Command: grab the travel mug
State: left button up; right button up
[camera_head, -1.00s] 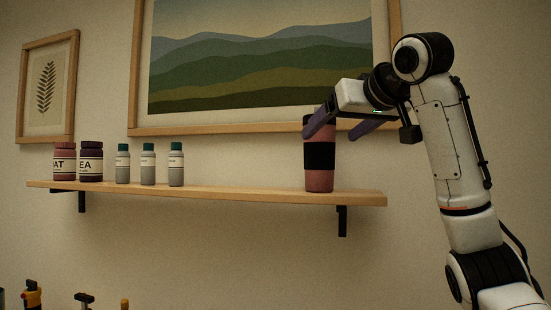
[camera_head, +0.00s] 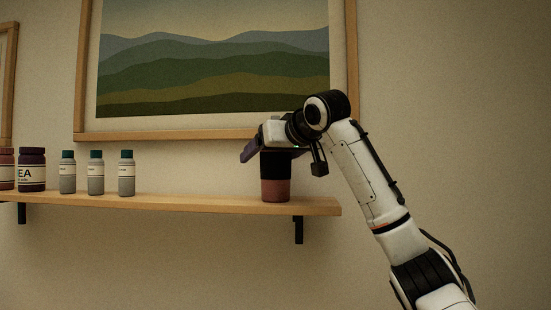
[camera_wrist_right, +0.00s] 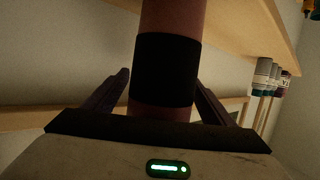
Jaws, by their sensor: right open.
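The travel mug (camera_head: 275,190) is pink with a broad black band and stands upright near the right end of the wall shelf. My right gripper (camera_head: 273,154) is at its upper part and hides its top in the head view. In the right wrist view the mug (camera_wrist_right: 167,70) stands between the two fingers of the right gripper (camera_wrist_right: 161,80). The gripper is open, with a visible gap on the left side; contact on the right side is hard to tell. My left gripper is not in view.
The wooden shelf (camera_head: 190,203) also holds several small teal-capped bottles (camera_head: 96,175) and dark-lidded jars (camera_head: 32,172) to the left. The shelf between bottles and mug is clear. A framed landscape picture (camera_head: 210,135) hangs just above and behind the gripper.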

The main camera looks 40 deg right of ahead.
jog(key=c, duration=1.3)
jog(key=shift+r, duration=0.1)
